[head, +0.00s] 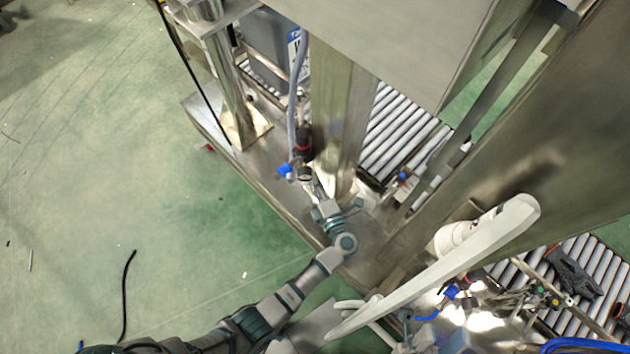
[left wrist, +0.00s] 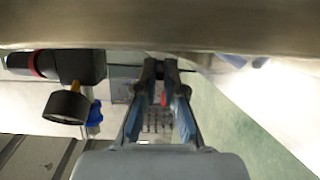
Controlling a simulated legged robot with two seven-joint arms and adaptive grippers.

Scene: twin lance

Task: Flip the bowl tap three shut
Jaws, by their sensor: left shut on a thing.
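My left arm comes in from the lower left in the head view, and its gripper (head: 318,190) reaches to the foot of a steel column. In the left wrist view the blue fingers (left wrist: 160,72) close together at their tips on a small dark part, just under a steel edge. A small red piece (left wrist: 163,98) shows between the fingers. I cannot tell which tap the held part belongs to. A black regulator with a red ring (head: 303,145) and a blue knob (head: 285,170) stand close beside this gripper. My right gripper cannot be made out clearly among the parts at lower right.
A round gauge (left wrist: 68,105) hangs left of the fingers. A long white bar (head: 450,260) crosses the lower right of the head view. Roller conveyors (head: 405,130) lie behind the steel column (head: 340,110). The green floor (head: 120,170) at left is mostly clear, with a black cable (head: 126,295).

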